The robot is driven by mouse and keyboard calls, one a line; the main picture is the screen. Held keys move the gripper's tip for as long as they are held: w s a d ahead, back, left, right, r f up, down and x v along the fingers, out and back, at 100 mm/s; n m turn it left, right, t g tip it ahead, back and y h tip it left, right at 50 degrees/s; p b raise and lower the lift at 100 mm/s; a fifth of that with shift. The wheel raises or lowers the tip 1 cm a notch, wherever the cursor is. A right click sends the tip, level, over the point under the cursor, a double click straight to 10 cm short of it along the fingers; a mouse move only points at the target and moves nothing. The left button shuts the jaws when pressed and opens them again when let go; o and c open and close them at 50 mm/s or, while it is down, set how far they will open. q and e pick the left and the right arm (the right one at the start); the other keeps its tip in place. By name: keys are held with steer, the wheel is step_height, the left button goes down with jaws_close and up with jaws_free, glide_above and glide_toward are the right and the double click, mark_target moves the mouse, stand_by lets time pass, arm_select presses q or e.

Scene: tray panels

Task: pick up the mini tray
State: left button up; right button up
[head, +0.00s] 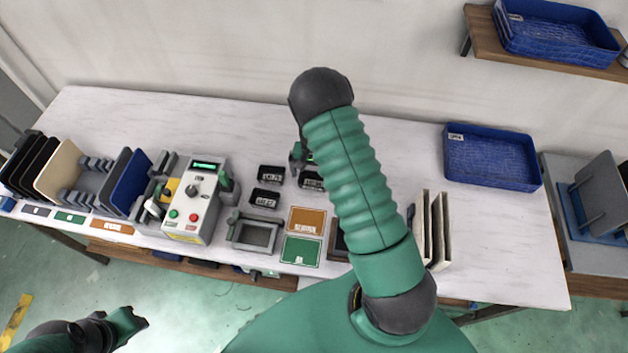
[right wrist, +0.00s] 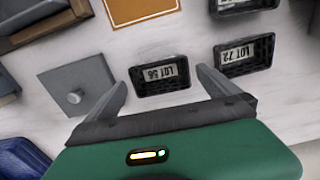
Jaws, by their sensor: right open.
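Several small black mini trays with white labels lie on the white table; in the head view one (head: 271,174) is at the back, one (head: 265,200) in front, and one (head: 311,180) partly behind my right arm. In the right wrist view the LOT 56 mini tray (right wrist: 160,84) lies between the fingertips of my open right gripper (right wrist: 160,82), with no visible grip on it. The LOT 72 tray (right wrist: 245,57) is to its right. In the head view my right gripper (head: 297,158) is mostly hidden by its arm. My left gripper (head: 136,318) hangs low, its jaws unclear.
A grey knobbed plate (right wrist: 76,82) lies beside the left finger in the wrist view. An orange card (head: 307,220), green card (head: 301,250), grey frame (head: 237,240) and control box (head: 191,208) stand nearby. A blue tray (head: 492,158) is at right.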

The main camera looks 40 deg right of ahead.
mark_target(314, 183)
steer(key=f, duration=0.4)
steer(key=shift+w+d+f+p, duration=0.2)
steer(key=shift+w+d+p, duration=0.1)
steer(key=shift+p, duration=0.1)
steer(key=shift+s+r, duration=0.1)
steer(key=c, duration=1.1)
steer(key=shift+r, duration=0.1)
